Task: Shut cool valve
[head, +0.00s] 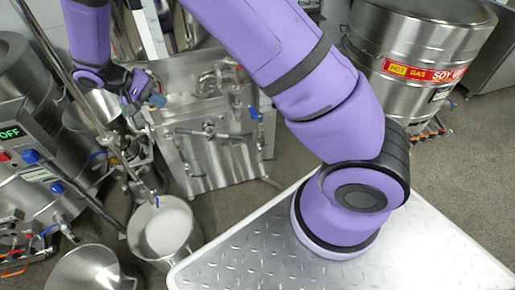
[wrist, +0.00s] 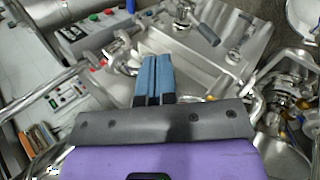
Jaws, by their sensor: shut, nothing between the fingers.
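My gripper (head: 154,99) is at the upper left in the head view, above the mill's pipework. Its blue fingers (wrist: 157,78) are together in the wrist view, with nothing between them. They point over a steel panel with pipes and fittings. Several blue-handled valves show in the head view. One blue handle (head: 254,113) is on the right of the steel cabinet, apart from my gripper. Another small blue handle (head: 156,201) is by the open pot. No label tells which is the cool valve, and I cannot tell whether the fingers touch any handle.
A steel cabinet (head: 195,169) with pipes stands in the middle. A white-filled pot (head: 164,234) and a steel funnel (head: 88,270) are at lower left. A control box with a green OFF display (head: 10,134) is at left. A steel kettle (head: 420,60) stands at upper right.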

